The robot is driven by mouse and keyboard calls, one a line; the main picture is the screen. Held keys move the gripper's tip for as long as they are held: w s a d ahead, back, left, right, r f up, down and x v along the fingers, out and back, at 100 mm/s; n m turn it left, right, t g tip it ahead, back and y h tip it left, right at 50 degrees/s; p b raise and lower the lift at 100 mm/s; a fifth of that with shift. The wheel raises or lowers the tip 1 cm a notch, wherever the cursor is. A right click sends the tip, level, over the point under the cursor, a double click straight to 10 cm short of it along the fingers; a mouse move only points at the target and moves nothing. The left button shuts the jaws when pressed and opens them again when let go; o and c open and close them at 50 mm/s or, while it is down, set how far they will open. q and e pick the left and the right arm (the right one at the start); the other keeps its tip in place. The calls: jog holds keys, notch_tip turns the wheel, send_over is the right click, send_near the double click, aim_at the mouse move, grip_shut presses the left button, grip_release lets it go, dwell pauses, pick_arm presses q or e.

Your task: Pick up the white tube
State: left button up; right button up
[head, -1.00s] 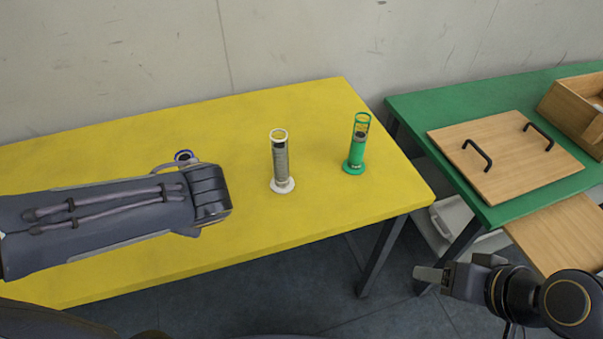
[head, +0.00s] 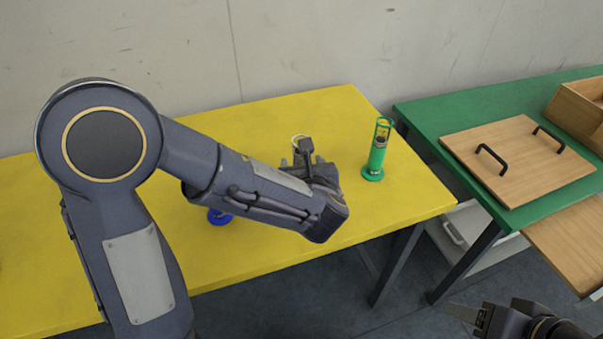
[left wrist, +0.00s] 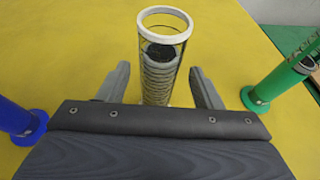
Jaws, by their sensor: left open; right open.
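The white tube (left wrist: 160,75) stands in the left wrist view, with a white ring on top and a dark item inside a wire-like cage. In the head view only its white top ring (head: 298,138) shows behind my left gripper (head: 305,158). In the left wrist view the two fingers of my left gripper (left wrist: 162,90) are open, one on each side of the tube. I cannot tell whether they touch it. The tube's base is hidden by my gripper. My right gripper (head: 464,313) is at the lower right of the head view, open and away from the tables.
A green tube (head: 376,152) stands close to the right of the white one. A blue tube (left wrist: 15,122) stands to its left, mostly hidden by my arm in the head view. The green table (head: 425,118) holds a wooden board (head: 520,150) with black handles.

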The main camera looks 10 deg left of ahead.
pick_arm(q)
jog(key=x, duration=0.3)
jog(key=shift+w+a+f, duration=0.15)
jog(key=shift+f, duration=0.1)
jog(key=c, duration=1.2)
grip_shut()
jog(key=shift+r, duration=0.15)
